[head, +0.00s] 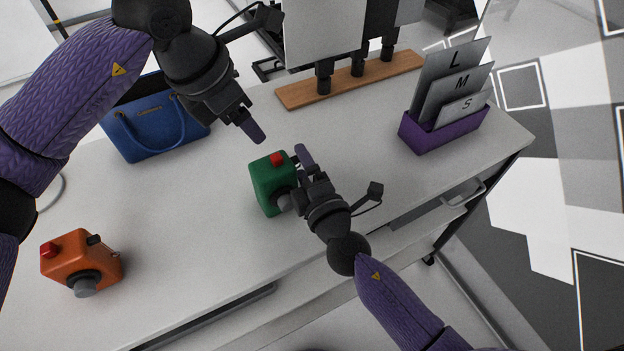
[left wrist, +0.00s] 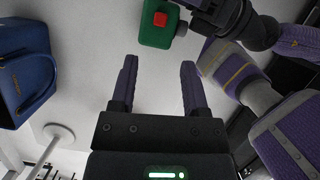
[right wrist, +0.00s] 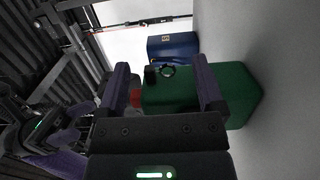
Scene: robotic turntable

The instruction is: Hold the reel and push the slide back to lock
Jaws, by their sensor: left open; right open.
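I cannot make out a reel or a slide by those names. A green toy camera (head: 266,188) with a red button (head: 277,159) stands on the white table; it also shows in the left wrist view (left wrist: 153,36). My right gripper (head: 300,165) is open at the camera's right side. In the right wrist view, the green body (right wrist: 172,98) appears between and behind the open fingers (right wrist: 162,92); contact cannot be told. My left gripper (head: 248,132) is open and empty, above and behind the green camera. In the left wrist view, its fingers (left wrist: 155,85) have only table between them.
An orange toy camera (head: 82,262) stands at the front left of the table (head: 190,230). A blue handbag (head: 150,130) is at the back left. A wooden stand (head: 300,95) is at the back, and a purple holder (head: 445,132) with lettered cards is at the right.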

